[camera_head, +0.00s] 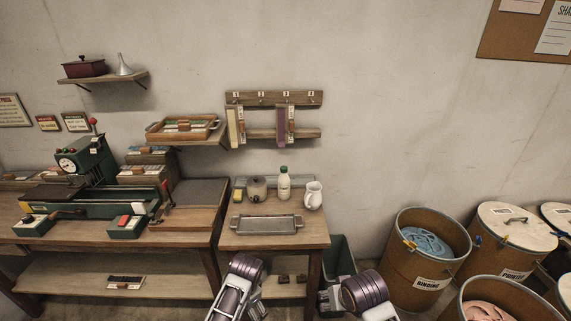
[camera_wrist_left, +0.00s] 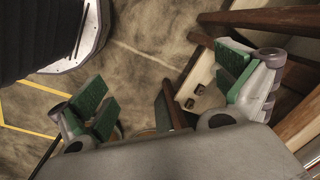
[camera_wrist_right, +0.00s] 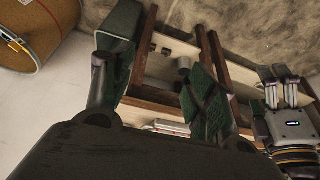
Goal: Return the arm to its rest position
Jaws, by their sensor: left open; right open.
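My left gripper (camera_wrist_left: 165,88) is open in the left wrist view, with green pads wide apart and nothing between them. My right gripper (camera_wrist_right: 162,78) is open and empty in the right wrist view, its green pads apart over table timbers. In the head view both arms show low at the bottom edge, in front of the small wooden table (camera_head: 318,233). Their fingertips are hard to make out there. Part of my left arm also shows at the right of the right wrist view.
The small table holds a metal tray (camera_head: 267,225), a green-capped bottle (camera_head: 284,184), a white jug (camera_head: 313,196) and a round pot (camera_head: 257,188). A dark green bin (camera_head: 338,258) stands beside it. Several drums, including the binding drum (camera_head: 402,275), stand right. A workbench with a green machine (camera_head: 92,160) stands left.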

